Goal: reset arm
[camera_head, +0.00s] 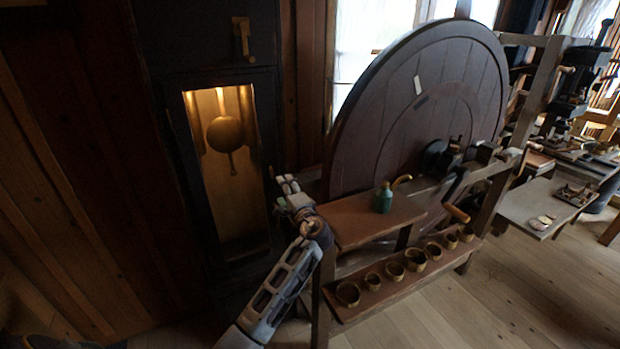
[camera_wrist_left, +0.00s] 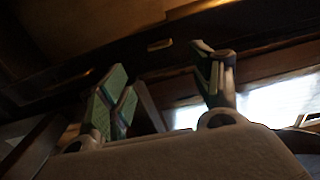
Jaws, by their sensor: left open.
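My left arm comes up from the bottom in the head view. My left gripper (camera_head: 288,182) is raised just left of the wooden bench shelf, in front of the dark clock case. The left wrist view shows its two fingers (camera_wrist_left: 166,95) spread apart with nothing between them. Dark wood and a bright window strip lie beyond the fingers. My right gripper is in neither view.
A large wooden wheel (camera_head: 420,110) stands behind the shelf (camera_head: 355,222), which bears a green bottle (camera_head: 383,197). Several turned cups sit on a lower shelf (camera_head: 385,296). A clock case (camera_head: 173,130) with a lit pendulum (camera_head: 225,134) is at left. Floor at bottom right is clear.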

